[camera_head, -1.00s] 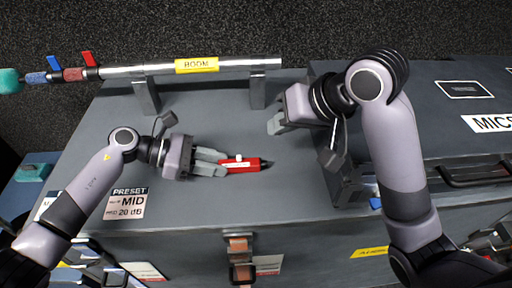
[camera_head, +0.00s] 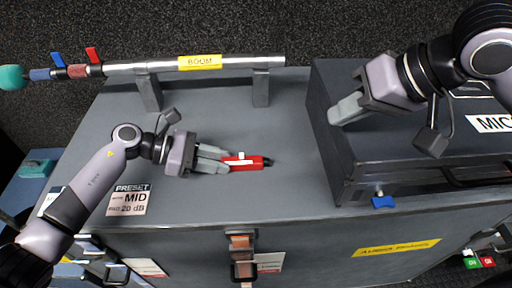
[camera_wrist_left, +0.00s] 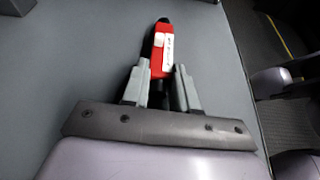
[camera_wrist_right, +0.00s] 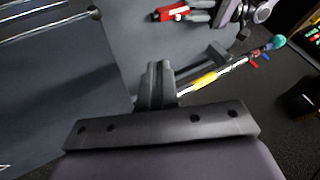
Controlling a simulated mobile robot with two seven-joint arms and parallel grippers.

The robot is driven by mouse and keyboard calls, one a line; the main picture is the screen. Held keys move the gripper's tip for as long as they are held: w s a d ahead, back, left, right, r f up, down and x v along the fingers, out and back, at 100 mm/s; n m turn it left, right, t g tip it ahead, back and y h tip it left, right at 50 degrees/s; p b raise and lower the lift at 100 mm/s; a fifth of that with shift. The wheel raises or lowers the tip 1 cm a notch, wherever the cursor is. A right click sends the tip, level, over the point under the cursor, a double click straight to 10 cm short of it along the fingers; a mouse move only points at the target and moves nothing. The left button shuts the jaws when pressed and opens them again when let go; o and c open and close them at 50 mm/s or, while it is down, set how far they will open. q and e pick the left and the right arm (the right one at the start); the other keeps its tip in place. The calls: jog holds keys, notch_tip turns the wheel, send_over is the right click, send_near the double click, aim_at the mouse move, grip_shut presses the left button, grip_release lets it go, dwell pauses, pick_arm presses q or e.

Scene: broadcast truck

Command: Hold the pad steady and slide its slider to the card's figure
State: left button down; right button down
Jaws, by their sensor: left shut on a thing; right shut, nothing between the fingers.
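The pad is a small red box (camera_head: 246,164) with a white slider knob (camera_head: 241,155) on its edge and a dark tip at its right end. My left gripper (camera_head: 224,160) is shut on the pad's left end, low over the grey case top. In the left wrist view the pad (camera_wrist_left: 162,60) sticks out between the fingers, with a white label strip on it. The preset card (camera_head: 130,199) lies to the left and reads MID and 20 dB. My right gripper (camera_head: 337,112) is shut and empty, over the left edge of the MICS case, well apart from the pad.
A boom pole (camera_head: 230,63) rests on two stands along the back. The raised MICS case (camera_head: 340,155) stands at the right, with a blue-handled latch (camera_head: 383,201) at its front. The case top between pad and MICS case is clear.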

send_near(243, 154)
jog(key=w+f, duration=0.1)
jog(key=f, duration=0.1)
jog(key=d+f, duration=0.1)
jog(key=w+d+f, duration=0.1)
jog(key=f, duration=0.1)
jog(key=shift+w+f, duration=0.35)
jog(key=a, duration=0.2)
jog(key=shift+a, duration=0.95)
jog(key=shift+a, duration=0.8)
jog(key=shift+d, duration=0.1)
